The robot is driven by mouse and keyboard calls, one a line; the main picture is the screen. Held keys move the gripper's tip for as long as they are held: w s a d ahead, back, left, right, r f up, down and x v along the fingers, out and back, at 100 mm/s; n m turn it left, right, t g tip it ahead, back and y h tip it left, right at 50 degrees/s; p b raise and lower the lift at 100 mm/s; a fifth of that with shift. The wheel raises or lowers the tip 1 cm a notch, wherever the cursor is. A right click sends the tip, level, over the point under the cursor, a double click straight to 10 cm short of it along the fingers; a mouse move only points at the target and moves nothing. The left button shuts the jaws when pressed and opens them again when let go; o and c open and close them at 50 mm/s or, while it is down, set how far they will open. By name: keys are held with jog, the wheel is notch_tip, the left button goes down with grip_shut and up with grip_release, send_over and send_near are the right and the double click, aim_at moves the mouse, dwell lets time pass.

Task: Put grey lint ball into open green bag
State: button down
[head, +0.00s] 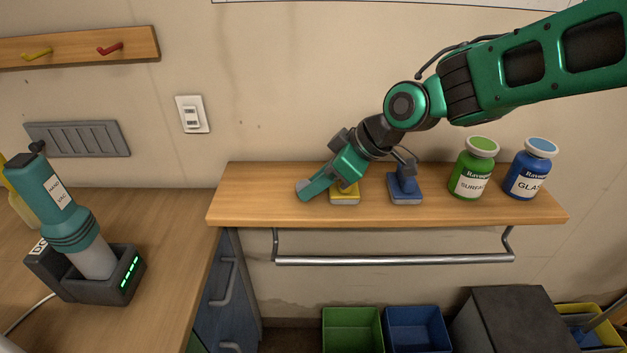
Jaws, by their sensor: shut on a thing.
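My gripper (312,188) reaches down from the upper right and hangs over the left part of the wooden shelf. Its teal fingers are shut. A small rounded grey thing (303,190) shows at their tip, and I take it for the lint ball, though it is too small to be sure. I cannot tell whether it touches the shelf. No green bag is clearly in view. An open green bin (352,330) stands on the floor below the shelf.
On the shelf (250,205) are a yellow scrubber (345,198) partly behind my gripper, a blue scrubber (405,188), a green bottle (474,170) and a blue bottle (531,170). A metal rail (395,260) runs below. A hand vacuum (70,215) stands docked on the left counter.

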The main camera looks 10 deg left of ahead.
jog(key=shift+s+f, duration=0.1)
jog(key=shift+f, duration=0.35)
